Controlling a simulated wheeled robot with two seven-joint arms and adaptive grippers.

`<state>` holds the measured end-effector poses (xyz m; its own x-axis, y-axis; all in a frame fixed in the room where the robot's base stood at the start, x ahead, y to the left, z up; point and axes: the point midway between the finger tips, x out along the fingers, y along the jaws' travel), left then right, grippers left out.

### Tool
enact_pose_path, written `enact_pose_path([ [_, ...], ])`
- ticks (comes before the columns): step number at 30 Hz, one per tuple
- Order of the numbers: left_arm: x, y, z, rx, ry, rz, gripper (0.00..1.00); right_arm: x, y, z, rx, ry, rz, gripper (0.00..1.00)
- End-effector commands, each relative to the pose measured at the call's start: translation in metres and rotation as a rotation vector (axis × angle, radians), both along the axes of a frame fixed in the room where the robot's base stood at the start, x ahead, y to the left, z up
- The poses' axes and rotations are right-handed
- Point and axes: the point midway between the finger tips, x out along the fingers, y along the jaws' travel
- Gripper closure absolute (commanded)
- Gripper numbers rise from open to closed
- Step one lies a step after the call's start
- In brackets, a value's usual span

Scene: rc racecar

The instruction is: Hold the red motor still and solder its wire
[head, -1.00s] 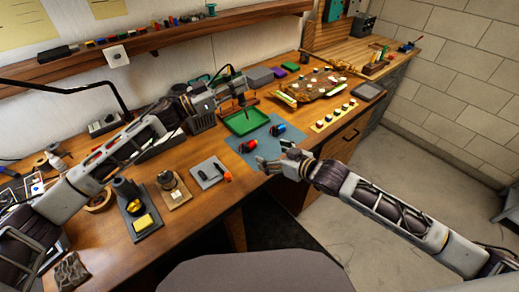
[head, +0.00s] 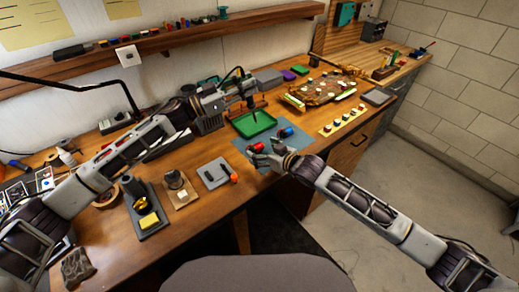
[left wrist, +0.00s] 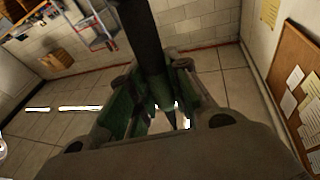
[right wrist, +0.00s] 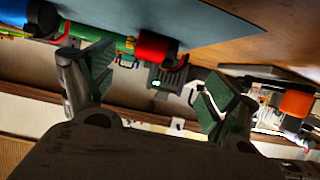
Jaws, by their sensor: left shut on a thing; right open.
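The red motor (head: 254,147) lies on the blue-grey mat (head: 240,138). My right gripper (head: 262,155) is open beside its near side, with nothing clasped. In the right wrist view the red motor (right wrist: 155,46) lies past the open fingertips (right wrist: 150,85), between their lines but apart from them. My left gripper (head: 245,90) is raised above the green tray and is shut on a dark, thin, pointed tool, which looks like a soldering iron (head: 253,106), tip down. The tool also shows between the fingers in the left wrist view (left wrist: 140,35). The motor's wire is too small to make out.
A blue motor (head: 286,132) lies right of the red one. The green tray (head: 268,120) is behind the mat. The bench's front edge passes under my right arm.

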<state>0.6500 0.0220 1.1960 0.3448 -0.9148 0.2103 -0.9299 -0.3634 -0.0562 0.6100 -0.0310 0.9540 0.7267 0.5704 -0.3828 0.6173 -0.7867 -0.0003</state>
Motion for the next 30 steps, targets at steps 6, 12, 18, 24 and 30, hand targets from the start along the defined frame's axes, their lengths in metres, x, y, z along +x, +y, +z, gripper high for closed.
enact_pose_path([
  [6, 0.000, 0.000, 0.000, 0.000, 0.000, 0.000, 1.00, 0.012, 0.009, -0.006, 0.000, 0.000, -0.001, 0.12],
  [12, 0.000, 0.000, 0.000, 0.000, 0.000, 0.000, 1.00, 0.017, 0.013, -0.009, -0.001, -0.001, -0.001, 0.12],
  [18, 0.000, 0.000, 0.000, 0.000, 0.000, 0.000, 1.00, 0.017, 0.014, -0.009, -0.001, -0.001, 0.000, 0.12],
  [24, 0.000, 0.000, 0.000, 0.000, 0.000, 0.000, 1.00, 0.017, 0.013, -0.009, 0.000, 0.000, 0.000, 0.25],
  [30, 0.000, 0.000, 0.000, 0.000, 0.000, 0.000, 1.00, 0.017, 0.013, -0.009, 0.000, 0.000, 0.000, 0.51],
])
